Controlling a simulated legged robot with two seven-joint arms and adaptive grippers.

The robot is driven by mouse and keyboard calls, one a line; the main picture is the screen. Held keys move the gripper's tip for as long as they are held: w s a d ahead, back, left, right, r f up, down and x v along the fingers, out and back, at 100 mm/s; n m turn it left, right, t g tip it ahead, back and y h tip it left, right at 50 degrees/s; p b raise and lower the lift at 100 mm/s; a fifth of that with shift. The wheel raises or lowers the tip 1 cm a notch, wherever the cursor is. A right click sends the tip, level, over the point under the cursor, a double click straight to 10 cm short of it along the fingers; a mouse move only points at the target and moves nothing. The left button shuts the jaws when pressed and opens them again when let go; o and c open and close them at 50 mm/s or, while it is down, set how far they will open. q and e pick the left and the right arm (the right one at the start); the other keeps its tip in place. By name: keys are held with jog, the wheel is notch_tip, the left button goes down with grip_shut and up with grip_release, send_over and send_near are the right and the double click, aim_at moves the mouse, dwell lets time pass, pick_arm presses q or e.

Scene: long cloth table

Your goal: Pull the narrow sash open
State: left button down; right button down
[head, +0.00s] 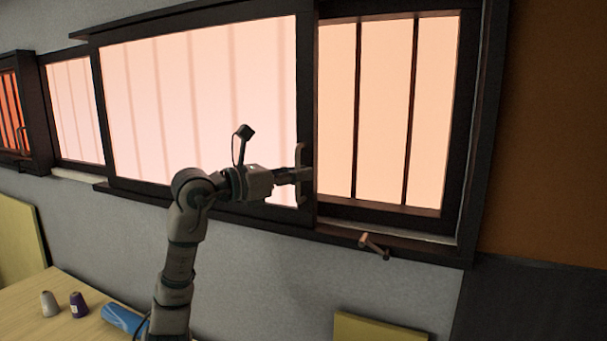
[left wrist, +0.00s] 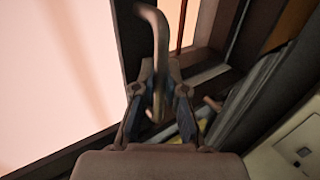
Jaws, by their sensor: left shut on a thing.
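The window's narrow sash (head: 385,110) has a pale glowing pane with dark upright bars and stands to the right of a wide pane (head: 200,110). A curved bar handle (head: 301,155) is on the dark upright between the two panes; I cannot tell which sash carries it. My left gripper (head: 298,175) reaches it from the left. In the left wrist view, the handle (left wrist: 157,45) rises between the fingers of the gripper (left wrist: 160,105), which is shut on it. The fingers partly hide its lower part. My right gripper is not in view.
A small peg-like lever (head: 374,245) sticks out below the narrow sash at the sill. A table (head: 20,310) at lower left bears a grey cup (head: 48,304), a purple cup (head: 78,304) and a blue object (head: 122,318). A yellowish panel (head: 380,328) stands at bottom right.

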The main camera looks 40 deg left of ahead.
pick_arm(q)
jog(key=shift+a+r, duration=0.1)
jog(key=shift+a, duration=0.1)
jog(key=c, duration=1.5)
grip_release()
jog(key=shift+s+a, duration=0.1)
jog(key=shift+a, duration=0.3)
jog(key=v, duration=1.1)
jog(key=shift+s, duration=0.35)
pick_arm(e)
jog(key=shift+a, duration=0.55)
